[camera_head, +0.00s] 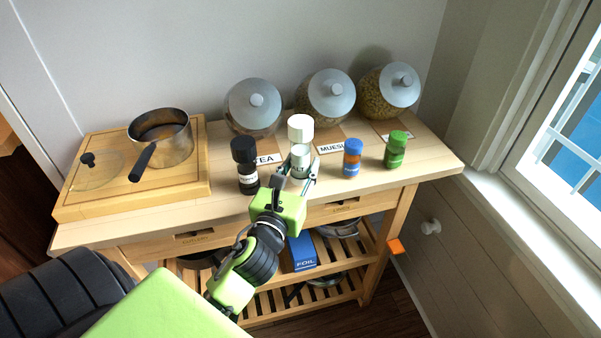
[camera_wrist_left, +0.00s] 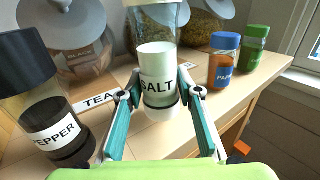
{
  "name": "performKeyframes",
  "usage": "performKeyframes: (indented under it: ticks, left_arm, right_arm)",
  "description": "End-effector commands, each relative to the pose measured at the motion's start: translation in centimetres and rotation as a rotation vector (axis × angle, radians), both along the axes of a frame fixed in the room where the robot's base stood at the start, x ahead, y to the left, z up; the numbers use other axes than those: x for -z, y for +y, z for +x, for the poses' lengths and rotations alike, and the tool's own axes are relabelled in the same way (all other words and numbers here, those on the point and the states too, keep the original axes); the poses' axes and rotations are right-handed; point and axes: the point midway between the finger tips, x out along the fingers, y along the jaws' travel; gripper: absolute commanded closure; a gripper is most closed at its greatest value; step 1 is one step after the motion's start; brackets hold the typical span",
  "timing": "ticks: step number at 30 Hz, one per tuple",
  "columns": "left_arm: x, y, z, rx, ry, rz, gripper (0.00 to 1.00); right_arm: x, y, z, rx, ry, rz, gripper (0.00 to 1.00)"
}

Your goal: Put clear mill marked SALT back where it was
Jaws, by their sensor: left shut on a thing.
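The clear SALT mill (camera_head: 300,154) with its white cap stands upright near the front middle of the wooden worktop. In the left wrist view the mill (camera_wrist_left: 157,76) shows white salt inside and the SALT label facing me. My left gripper (camera_head: 299,172) is shut on its lower body, with one finger on each side (camera_wrist_left: 159,97). I cannot tell whether its base touches the worktop. The dark PEPPER mill (camera_head: 247,172) stands just left of it, apart from the fingers. My right gripper is not in view.
Blue-capped paprika (camera_head: 353,160) and a green-capped jar (camera_head: 396,152) stand to the right. Large glass jars (camera_head: 325,97) with lids line the back, with TEA (camera_head: 266,159) and MUESLI labels before them. A cutting board (camera_head: 90,205) with a saucepan (camera_head: 162,140) is at left.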

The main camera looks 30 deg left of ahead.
Motion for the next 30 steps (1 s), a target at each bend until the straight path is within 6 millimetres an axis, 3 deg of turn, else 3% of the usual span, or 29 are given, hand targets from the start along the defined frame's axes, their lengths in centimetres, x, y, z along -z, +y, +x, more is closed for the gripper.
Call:
performKeyframes:
  ticks: [3, 15, 16, 17, 30]
  left_arm:
    - [1.24, 0.03, -0.03, -0.001, -0.002, 0.001, 1.00]
    - [1.67, 0.01, -0.04, 0.001, -0.003, 0.002, 1.00]
    - [1.64, 0.00, -0.05, 0.000, -0.001, 0.000, 0.60]
    - [1.62, 0.01, -0.05, 0.000, -0.001, 0.000, 0.52]
    - [1.33, -0.04, -0.24, 0.000, 0.001, 0.002, 0.51]
  right_arm:
    - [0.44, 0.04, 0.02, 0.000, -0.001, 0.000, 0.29]
    - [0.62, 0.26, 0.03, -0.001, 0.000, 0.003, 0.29]
    - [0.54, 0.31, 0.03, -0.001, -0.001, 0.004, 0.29]
    - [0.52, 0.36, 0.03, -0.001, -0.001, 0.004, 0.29]
    - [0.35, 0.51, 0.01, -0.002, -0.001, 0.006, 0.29]
